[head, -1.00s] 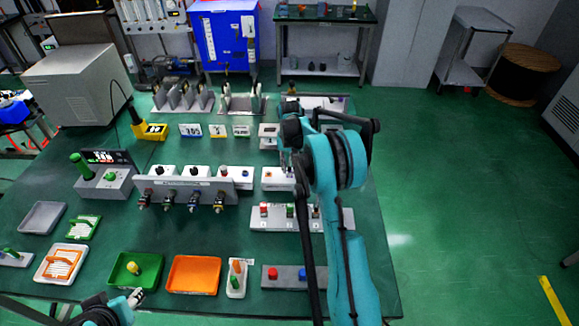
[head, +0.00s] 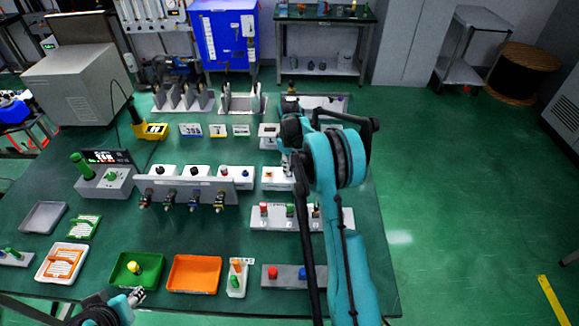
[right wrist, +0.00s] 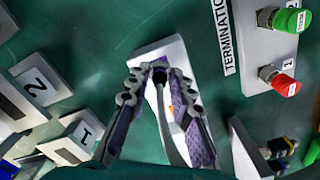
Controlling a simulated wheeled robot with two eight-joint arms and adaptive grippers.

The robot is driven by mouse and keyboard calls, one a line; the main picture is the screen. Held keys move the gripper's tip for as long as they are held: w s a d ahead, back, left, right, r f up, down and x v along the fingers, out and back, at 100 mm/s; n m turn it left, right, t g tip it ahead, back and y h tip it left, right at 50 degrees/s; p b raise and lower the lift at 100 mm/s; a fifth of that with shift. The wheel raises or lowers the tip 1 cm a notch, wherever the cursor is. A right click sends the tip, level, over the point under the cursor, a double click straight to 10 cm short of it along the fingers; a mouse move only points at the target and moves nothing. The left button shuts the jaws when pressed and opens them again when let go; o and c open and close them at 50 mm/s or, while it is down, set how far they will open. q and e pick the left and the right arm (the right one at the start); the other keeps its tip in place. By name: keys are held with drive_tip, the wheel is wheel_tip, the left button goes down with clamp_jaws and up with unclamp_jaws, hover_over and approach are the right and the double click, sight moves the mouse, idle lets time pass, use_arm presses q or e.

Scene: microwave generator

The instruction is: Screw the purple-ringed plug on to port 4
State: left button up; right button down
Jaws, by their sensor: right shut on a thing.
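My right gripper (right wrist: 158,72) is shut on a small dark cylindrical part (right wrist: 159,87) at a white box (right wrist: 147,57). I cannot tell whether the part is loose or fixed to the box. In the head view my right arm hides most of this spot, beside a white box (head: 272,178). A grey port panel (head: 186,190) stands to its left, with several dark connectors (head: 193,202) on its front. No purple-ringed plug or port number can be made out; the purple in the wrist view is finger padding. My left gripper (head: 137,296) is near the green tray, its jaws too small to judge.
A termination holder (right wrist: 253,45) carries a green-capped plug (right wrist: 287,21) and a red-capped plug (right wrist: 283,84). Numbered blocks (right wrist: 38,88) stand at left in the wrist view. A green tray (head: 152,283) and orange tray (head: 193,288) lie at the table's front.

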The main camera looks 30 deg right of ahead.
drive_tip(key=n, duration=0.4)
drive_tip(key=shift+n, duration=2.3)
drive_tip(key=c, duration=1.3)
unclamp_jaws()
drive_tip(key=shift+r, duration=0.1)
wheel_tip(320, 180, up, 12)
drive_tip(key=shift+f, duration=0.1)
